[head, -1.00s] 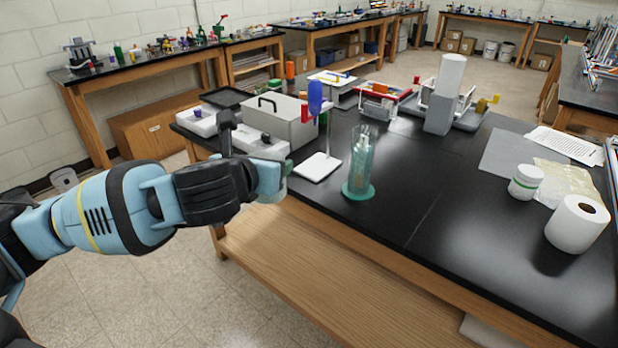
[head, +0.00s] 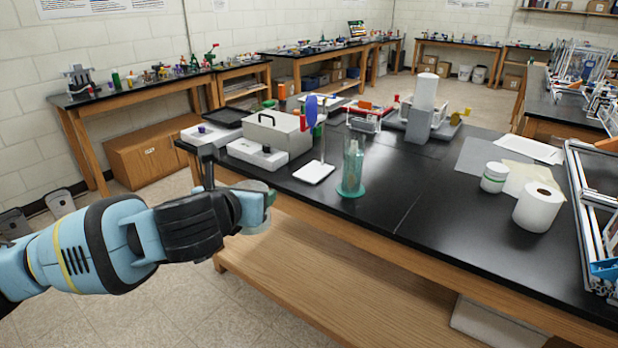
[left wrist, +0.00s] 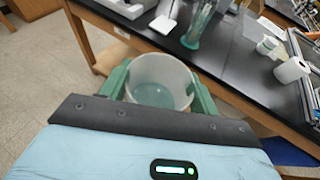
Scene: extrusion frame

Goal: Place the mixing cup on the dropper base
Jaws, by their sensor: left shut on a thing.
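The mixing cup, a clear round vessel (left wrist: 162,75), is held between the green fingers of my left gripper (left wrist: 160,92) in the left wrist view. In the head view, the left gripper (head: 258,206) is just off the front edge of the black bench, and part of the cup shows at its fingers. The dropper base, a white plate (head: 314,173) with a thin upright rod and a blue and red piece on top, stands on the bench beyond and to the right of the gripper. Nothing rests on its plate. My right gripper is not in view.
A green-based glass cylinder (head: 352,168) with rods in it stands just right of the dropper base. A grey box (head: 276,133) and a white device (head: 258,152) stand to its left. A white jar (head: 494,178) and a paper roll (head: 538,207) are at the right. The bench middle is clear.

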